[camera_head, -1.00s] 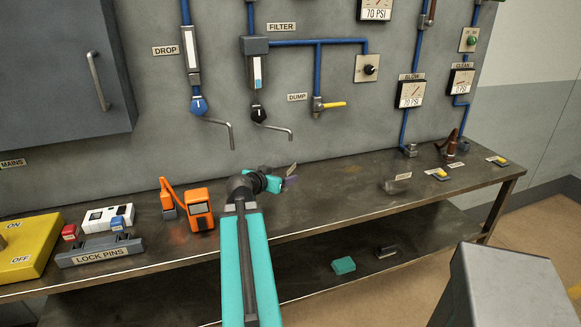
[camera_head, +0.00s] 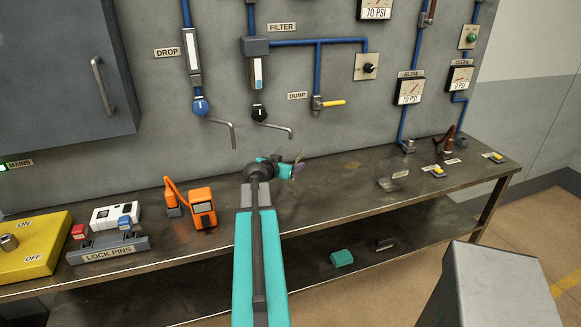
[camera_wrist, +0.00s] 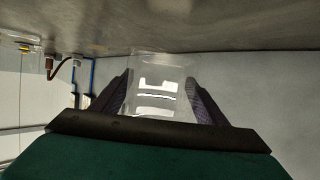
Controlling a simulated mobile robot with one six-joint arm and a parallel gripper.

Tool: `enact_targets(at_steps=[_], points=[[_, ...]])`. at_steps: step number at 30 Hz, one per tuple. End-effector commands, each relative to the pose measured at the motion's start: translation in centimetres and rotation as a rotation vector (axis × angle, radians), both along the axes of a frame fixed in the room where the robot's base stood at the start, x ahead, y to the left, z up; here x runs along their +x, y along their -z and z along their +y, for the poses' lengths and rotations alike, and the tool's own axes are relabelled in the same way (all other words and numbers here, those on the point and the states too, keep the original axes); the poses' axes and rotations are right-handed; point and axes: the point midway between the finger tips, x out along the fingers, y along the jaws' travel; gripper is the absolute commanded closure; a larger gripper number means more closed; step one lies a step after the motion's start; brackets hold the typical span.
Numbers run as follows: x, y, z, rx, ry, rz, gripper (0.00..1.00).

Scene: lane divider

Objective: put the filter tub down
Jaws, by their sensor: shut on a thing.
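The filter tub (camera_wrist: 165,85) is a clear, see-through cup between my fingers in the wrist view, where the picture is upside down with the bench top above. My gripper (camera_wrist: 160,105) is shut on it, one dark finger on each side. The tub's far end overlaps the bench's image; I cannot tell whether it touches. In the head view my gripper (camera_head: 297,166) is over the back of the bench, right of the orange device and below the filter outlet pipe. The tub is barely visible there.
The metal bench (camera_head: 335,200) has free room right of my gripper. The orange device (camera_head: 202,207) and lock-pin holder (camera_head: 108,250) stand left. A small greyish piece (camera_head: 389,184) and yellow-topped pads (camera_head: 438,171) lie right. The filter outlet pipe (camera_head: 277,127) juts from the wall above.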

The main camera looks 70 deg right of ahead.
Motion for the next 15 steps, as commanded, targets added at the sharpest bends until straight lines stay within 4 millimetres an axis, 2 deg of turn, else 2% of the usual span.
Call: enact_targets(at_steps=[1, 6, 15], points=[[0.1, -0.1, -0.8, 0.0, 0.001, 0.0, 0.56], [0.0, 0.1, -1.7, -0.001, 0.0, 0.0, 0.56], [0.0, 0.1, -1.8, -0.001, 0.0, 0.0, 0.56]])
